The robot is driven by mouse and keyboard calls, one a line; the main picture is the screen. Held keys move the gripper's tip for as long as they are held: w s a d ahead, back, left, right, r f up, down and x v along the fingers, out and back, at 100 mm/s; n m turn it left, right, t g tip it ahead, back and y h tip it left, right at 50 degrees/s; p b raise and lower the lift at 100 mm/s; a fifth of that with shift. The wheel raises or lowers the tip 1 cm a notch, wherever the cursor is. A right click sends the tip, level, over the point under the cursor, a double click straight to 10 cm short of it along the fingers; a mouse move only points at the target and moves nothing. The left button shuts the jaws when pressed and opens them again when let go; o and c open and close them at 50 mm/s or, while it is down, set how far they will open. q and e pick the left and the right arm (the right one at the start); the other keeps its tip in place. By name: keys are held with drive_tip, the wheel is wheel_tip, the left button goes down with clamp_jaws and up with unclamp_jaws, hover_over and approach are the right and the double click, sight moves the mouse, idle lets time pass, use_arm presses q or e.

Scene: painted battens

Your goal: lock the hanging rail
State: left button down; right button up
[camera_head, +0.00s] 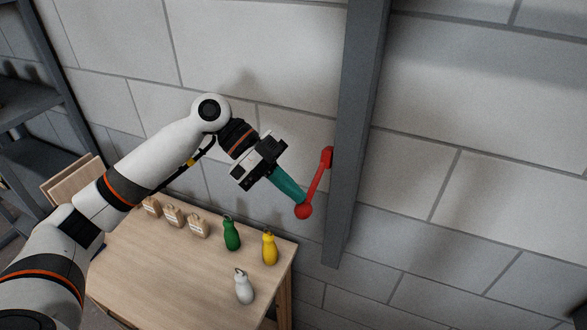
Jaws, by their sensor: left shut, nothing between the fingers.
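A red lever (317,184) is mounted on the side of a dark grey upright post (357,130). It slants down and left from its pivot to a round red knob (303,211). My left gripper (299,200) has teal fingers that are shut and empty. Their tips are at the knob, touching it or very close; I cannot tell which. My right gripper is not in view. No hanging rail that I can make out shows apart from this post.
A wooden table (150,262) stands below my left arm. On it are a green bottle-shaped weight (231,234), a yellow one (269,247), a white one (243,287) and several tan ones (174,215). A dark shelf (35,100) stands at left. The block wall (480,190) is bare right of the post.

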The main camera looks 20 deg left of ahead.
use_arm(q)
drive_tip(key=d+r+v, duration=0.1)
drive_tip(key=r+v, duration=0.1)
drive_tip(key=v, duration=1)
drive_tip(key=shift+w+r, duration=0.25)
drive_tip(key=shift+r, duration=0.15)
drive_tip(key=s, duration=1.5)
